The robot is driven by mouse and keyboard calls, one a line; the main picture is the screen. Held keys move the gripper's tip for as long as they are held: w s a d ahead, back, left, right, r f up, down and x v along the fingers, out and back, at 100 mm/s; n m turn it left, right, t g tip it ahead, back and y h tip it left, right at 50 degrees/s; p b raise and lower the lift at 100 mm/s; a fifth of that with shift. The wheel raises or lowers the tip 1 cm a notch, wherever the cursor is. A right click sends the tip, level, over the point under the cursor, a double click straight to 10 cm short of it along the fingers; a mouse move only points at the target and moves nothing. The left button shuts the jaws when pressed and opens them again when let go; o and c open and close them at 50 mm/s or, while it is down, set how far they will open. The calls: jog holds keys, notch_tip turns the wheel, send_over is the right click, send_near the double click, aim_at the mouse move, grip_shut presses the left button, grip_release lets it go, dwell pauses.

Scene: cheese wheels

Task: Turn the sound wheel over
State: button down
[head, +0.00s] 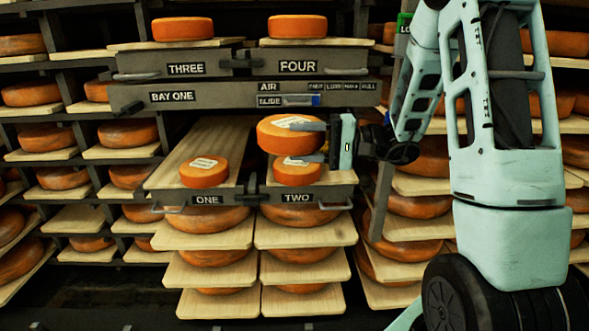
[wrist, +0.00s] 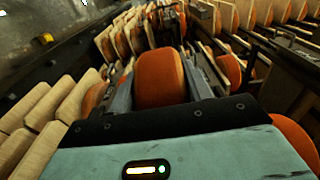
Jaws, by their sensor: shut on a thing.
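A large orange cheese wheel (head: 275,137) with a white label on its upper face is held at the right bay, above the board marked TWO. My gripper (head: 297,142) reaches in from the right, one finger over its top face and one under it, and is shut on it. In the wrist view the wheel (wrist: 160,78) fills the gap between both fingers, rim toward the camera. A small labelled wheel (head: 297,174) sits beneath it on board TWO. Another small labelled wheel (head: 204,175) sits on board ONE. The label writing is too small to read.
A grey beam (head: 220,96) marked BAY ONE, with AIR and SLIDE panels, runs above the held wheel. Wheels stand above it at THREE (head: 182,29) and FOUR (head: 297,27). Racks of wheels lie on both sides. The back of board ONE (head: 215,138) is bare.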

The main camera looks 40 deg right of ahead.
jog(key=shift+n+g+y, duration=0.4)
jog(key=shift+n+g, duration=0.2)
jog(key=s+b, duration=0.1)
jog(key=b, duration=0.1)
jog(key=s+b, duration=0.3)
jog(key=b, duration=0.1)
jog(key=shift+s+a, duration=0.25)
jog(key=shift+s, duration=0.1)
jog(key=shift+s+r, duration=0.2)
jog(key=shift+s, duration=0.15)
jog(key=shift+r, duration=0.2)
jog(key=shift+a+r+g+h+p, duration=0.1)
jog(key=shift+r+g+h+p, duration=0.2)
jog(key=shift+p, duration=0.55)
jog(key=g+h+p, duration=0.1)
jog(key=h+p, duration=0.1)
jog(key=p, duration=0.2)
jog(key=g+h+p, duration=0.1)
jog(key=p, duration=0.3)
jog(key=shift+a+r+g+h, duration=0.15)
jog(key=shift+r+g+h, duration=0.15)
jog(key=shift+r+h, duration=0.1)
